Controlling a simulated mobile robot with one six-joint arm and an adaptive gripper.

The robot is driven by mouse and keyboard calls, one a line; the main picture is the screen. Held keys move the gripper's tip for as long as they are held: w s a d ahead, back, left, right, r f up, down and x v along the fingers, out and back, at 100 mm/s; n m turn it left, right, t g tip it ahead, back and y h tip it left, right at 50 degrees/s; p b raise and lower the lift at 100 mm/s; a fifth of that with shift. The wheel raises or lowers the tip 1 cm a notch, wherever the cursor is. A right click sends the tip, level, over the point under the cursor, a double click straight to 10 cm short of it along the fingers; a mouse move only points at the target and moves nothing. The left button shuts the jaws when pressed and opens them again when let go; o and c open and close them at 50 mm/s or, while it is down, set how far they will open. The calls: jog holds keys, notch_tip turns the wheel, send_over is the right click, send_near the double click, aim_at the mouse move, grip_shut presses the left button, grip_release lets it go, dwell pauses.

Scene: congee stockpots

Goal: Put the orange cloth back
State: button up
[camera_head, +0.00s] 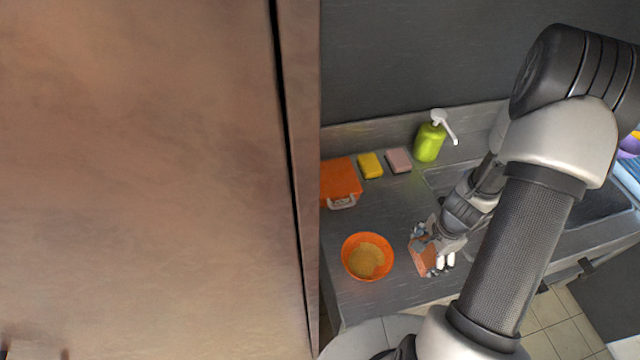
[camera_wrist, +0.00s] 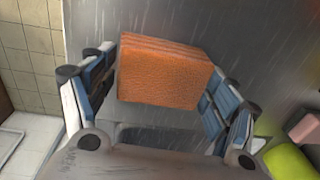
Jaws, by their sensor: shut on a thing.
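The orange cloth (camera_wrist: 163,75) is a folded, textured block between the two fingers of my gripper (camera_wrist: 160,90) in the wrist view. In the head view my gripper (camera_head: 434,248) points down at the dark counter, shut on the orange cloth (camera_head: 424,258), which is partly hidden by the fingers. I cannot tell whether the cloth touches the counter. It is just right of an orange bowl (camera_head: 347,261) with tan contents.
An orange box with a handle (camera_head: 338,180), a yellow sponge (camera_head: 370,165) and a pink sponge (camera_head: 398,160) sit along the back of the counter (camera_head: 385,210). A green pump bottle (camera_head: 429,143) stands beside the sink. A large brown panel (camera_head: 140,180) blocks the left.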

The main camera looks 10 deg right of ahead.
jog(key=shift+f, duration=0.2)
jog(key=o, duration=1.1)
jog(key=shift+r, duration=0.15)
